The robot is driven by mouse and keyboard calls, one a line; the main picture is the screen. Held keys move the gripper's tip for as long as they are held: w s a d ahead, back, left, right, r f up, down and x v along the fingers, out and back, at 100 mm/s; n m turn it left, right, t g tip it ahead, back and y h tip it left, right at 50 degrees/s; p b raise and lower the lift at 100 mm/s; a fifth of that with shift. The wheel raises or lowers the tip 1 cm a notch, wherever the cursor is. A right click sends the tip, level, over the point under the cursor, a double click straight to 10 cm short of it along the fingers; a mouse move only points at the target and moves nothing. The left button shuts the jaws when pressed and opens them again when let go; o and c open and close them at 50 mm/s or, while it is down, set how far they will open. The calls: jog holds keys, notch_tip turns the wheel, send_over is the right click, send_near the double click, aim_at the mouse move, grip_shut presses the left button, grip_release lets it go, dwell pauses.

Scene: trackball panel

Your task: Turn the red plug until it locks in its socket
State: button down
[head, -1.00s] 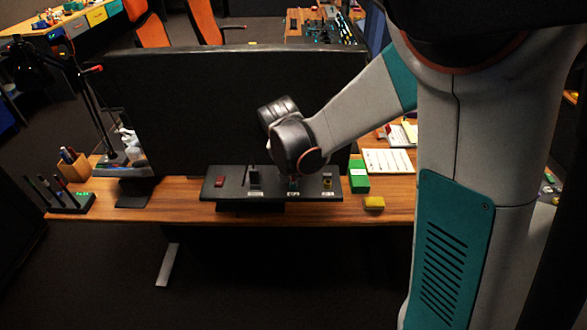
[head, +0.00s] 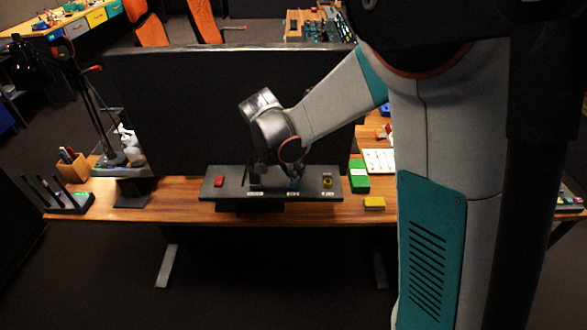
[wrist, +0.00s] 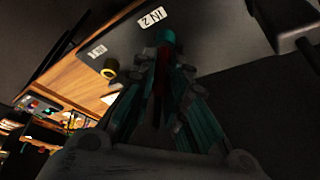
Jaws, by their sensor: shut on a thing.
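The red plug (wrist: 161,76) shows as a dark red strip between the fingers of my gripper (wrist: 165,42) in the wrist view. My gripper is shut on it, with the teal fingertips close together near the "IN 2" label (wrist: 151,18).
A red block (head: 219,181) sits on the panel's left end, and a yellow-ringed part (head: 327,181) on its right. A green box (head: 359,178) and a yellow block (head: 374,203) stand right of it. A large black screen (head: 200,115) stands close behind.

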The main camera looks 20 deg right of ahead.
jog(key=c, duration=1.5)
grip_release()
jog(key=shift+f, duration=0.1)
jog(key=v, duration=1.2)
jog(key=s+d+n+t+y, duration=0.1)
jog(key=s+n, duration=0.3)
jog(key=s, duration=0.3)
jog(key=s+d+r+n+t+y, duration=0.1)
jog(key=s+n+t, duration=0.1)
jog(key=s+n, duration=0.2)
jog(key=s+d+r+n+t+y, duration=0.1)
jog(key=s+n, duration=0.3)
jog(key=s, duration=0.6)
jog(key=shift+d+r+n+t+y, duration=0.1)
jog(key=shift+d+n+t+y, duration=0.3)
jog(key=shift+d+t+y, duration=0.2)
